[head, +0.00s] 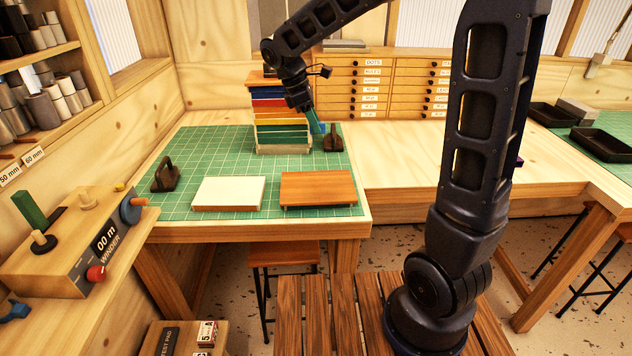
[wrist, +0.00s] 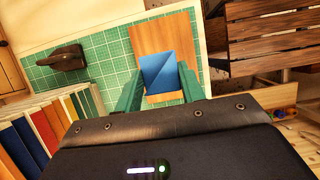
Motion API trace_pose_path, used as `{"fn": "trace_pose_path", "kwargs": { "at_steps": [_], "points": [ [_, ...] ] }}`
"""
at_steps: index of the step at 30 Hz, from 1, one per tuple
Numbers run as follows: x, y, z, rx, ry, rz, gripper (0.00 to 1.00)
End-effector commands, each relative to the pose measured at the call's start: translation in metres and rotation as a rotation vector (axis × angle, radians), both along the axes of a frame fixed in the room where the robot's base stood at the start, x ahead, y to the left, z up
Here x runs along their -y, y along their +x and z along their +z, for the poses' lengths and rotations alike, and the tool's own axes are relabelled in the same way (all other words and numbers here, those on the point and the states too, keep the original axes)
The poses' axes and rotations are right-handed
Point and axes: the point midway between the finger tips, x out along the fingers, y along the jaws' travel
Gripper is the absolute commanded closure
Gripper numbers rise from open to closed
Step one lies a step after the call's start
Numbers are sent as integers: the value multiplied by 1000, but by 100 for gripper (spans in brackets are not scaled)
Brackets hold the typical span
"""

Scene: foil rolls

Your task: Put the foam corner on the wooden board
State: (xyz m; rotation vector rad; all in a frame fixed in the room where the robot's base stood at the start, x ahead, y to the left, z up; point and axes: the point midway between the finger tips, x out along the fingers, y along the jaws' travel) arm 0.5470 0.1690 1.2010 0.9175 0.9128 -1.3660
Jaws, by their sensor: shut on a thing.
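The foam corner is a small blue block (wrist: 160,72) between the green fingers of my gripper (wrist: 160,90) in the wrist view. My gripper is shut on it. In the head view my gripper (head: 316,124) is at the right side of the coloured rack, and only a little blue shows there. The wooden board (head: 318,188) lies flat on the green mat, at the right front. In the wrist view the board (wrist: 150,38) shows behind the foam corner, with bare wood visible. The foam corner is held above the mat, apart from the board.
A rack of coloured sheets (head: 282,130) stands at the back of the mat (head: 215,150). A white board (head: 229,193) lies left of the wooden board. Dark handled tools stand at the left (head: 165,176) and beside the rack (head: 333,139). The table at right (head: 410,160) is clear.

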Motion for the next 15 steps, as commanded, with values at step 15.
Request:
{"fn": "trace_pose_path", "kwargs": {
  "at_steps": [15],
  "points": [
    [0, -1, -111, -5, -2, 1, 82]
  ]
}}
